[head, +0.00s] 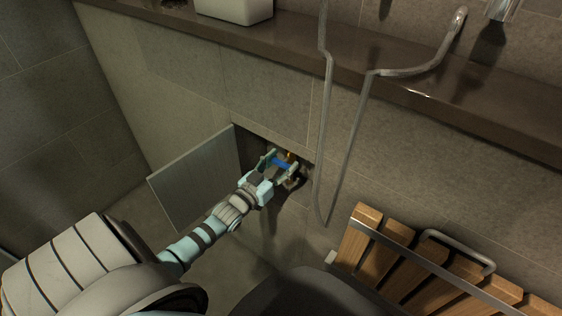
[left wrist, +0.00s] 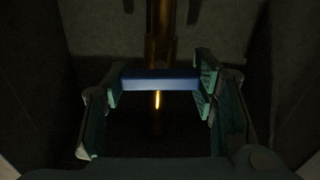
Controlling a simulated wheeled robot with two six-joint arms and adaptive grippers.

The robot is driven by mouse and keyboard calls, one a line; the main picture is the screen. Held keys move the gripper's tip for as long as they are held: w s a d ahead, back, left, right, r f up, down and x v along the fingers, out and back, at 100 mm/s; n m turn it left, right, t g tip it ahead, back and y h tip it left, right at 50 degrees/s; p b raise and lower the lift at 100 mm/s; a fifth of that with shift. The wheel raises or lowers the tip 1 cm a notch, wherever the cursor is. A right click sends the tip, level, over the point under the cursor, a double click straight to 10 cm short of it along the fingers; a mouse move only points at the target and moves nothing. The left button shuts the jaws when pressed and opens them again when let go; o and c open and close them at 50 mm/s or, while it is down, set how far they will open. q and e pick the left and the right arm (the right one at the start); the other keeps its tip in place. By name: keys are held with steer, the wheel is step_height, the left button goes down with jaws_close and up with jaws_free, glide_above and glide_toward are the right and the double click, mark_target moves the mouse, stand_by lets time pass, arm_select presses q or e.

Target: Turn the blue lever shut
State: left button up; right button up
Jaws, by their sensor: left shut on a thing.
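The blue lever (head: 281,164) sits in a small wall recess behind an open panel door. In the left wrist view the blue lever (left wrist: 160,80) lies crosswise in front of a brass pipe (left wrist: 160,30). My left gripper (head: 282,164) reaches into the recess and is shut on the lever. In the left wrist view its fingers (left wrist: 160,82) stand at the lever's two ends. The lower part of the valve is dark and hard to make out. My right gripper is not in view.
The grey panel door (head: 195,178) stands open left of the recess. A shower hose (head: 322,120) hangs just right of the opening. A slatted wooden seat (head: 430,262) is at the lower right. A brown ledge (head: 290,50) runs above, with a white basin (head: 235,10).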

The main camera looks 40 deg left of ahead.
arm_select(q)
steer(key=shift+r+m+p, duration=0.1)
steer(key=shift+m+p, duration=0.2)
steer(key=shift+p, duration=0.05)
steer(key=o, duration=1.2)
steer(key=shift+d, duration=0.1)
steer(key=shift+c, duration=0.2)
steer(key=s, duration=1.2)
steer(key=shift+d, duration=0.15)
